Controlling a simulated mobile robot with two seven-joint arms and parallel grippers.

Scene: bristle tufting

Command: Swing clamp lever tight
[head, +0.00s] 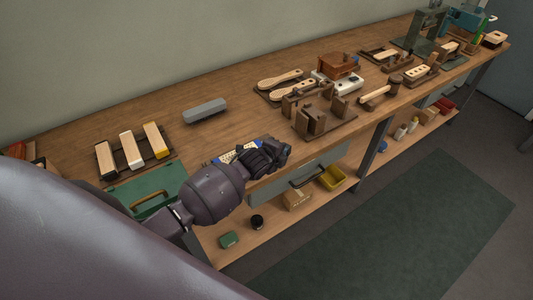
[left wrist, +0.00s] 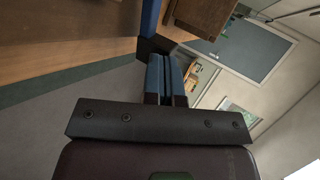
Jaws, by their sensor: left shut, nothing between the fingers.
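My left arm comes in from the left in the head view, and its dark wrist end (head: 270,155) is over the front edge of the bench; its fingertips are hard to make out there. In the left wrist view the blue fingers of my left gripper (left wrist: 166,78) are shut together, with nothing between them. A blue bar (left wrist: 151,16) stands just beyond the fingertips; I cannot tell whether it is the clamp lever or whether they touch. A pale piece with holes and blue edges (head: 235,154) lies partly hidden behind my wrist. My right gripper is not in view.
A grey block (head: 205,110) lies behind my wrist. Wooden jigs (head: 318,118) and paddle-shaped brushes (head: 285,82) stand right. Green machines (head: 430,25) stand at the far end.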

